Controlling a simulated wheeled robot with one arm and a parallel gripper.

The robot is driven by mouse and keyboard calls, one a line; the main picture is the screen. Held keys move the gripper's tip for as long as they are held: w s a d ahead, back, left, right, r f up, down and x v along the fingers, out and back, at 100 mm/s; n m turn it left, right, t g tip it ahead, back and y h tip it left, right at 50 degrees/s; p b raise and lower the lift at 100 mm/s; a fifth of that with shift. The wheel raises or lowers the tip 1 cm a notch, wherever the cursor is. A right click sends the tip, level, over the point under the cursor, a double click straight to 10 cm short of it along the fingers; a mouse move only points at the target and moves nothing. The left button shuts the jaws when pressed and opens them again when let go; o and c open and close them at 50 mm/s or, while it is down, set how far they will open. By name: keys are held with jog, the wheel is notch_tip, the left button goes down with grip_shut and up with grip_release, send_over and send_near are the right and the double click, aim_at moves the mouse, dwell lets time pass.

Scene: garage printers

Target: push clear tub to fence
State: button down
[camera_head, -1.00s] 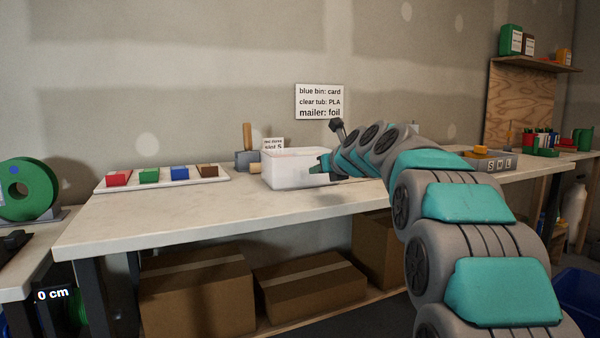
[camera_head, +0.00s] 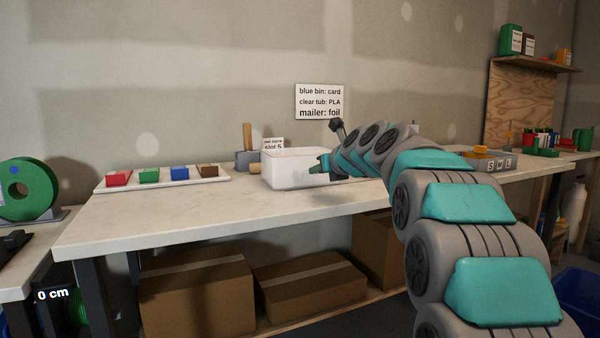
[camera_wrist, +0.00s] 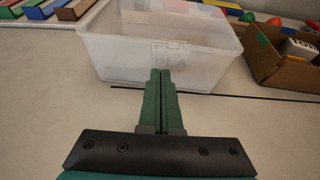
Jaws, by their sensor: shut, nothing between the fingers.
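The clear tub (camera_head: 283,172) is a whitish see-through box standing upright on the workbench; it also shows in the wrist view (camera_wrist: 120,62), with faint "PLA" lettering on its near wall. My gripper (camera_wrist: 161,72) has its green fingers together, with nothing between them. Its tips overlap the lower part of the tub's near wall in the wrist view; I cannot tell whether they touch it. In the head view my gripper (camera_head: 322,168) is at the tub's right side and partly hides it. I cannot make out a fence for certain.
A white tray (camera_head: 218,178) with coloured blocks lies left of the tub. A grey block with a wooden handle (camera_head: 247,138) stands behind it. In the wrist view a cardboard box (camera_wrist: 262,62) with items stands right of the tub, and a dark line (camera_wrist: 250,96) crosses the bench.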

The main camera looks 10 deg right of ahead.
jog(key=shift+s+r, duration=0.1)
jog(key=shift+r+p+v, duration=0.15)
jog(key=shift+p+v, duration=0.6)
jog(key=shift+v, duration=0.25)
jog(key=shift+r+p+v, duration=0.15)
jog(key=shift+p+v, duration=0.55)
jog(key=shift+v, duration=0.3)
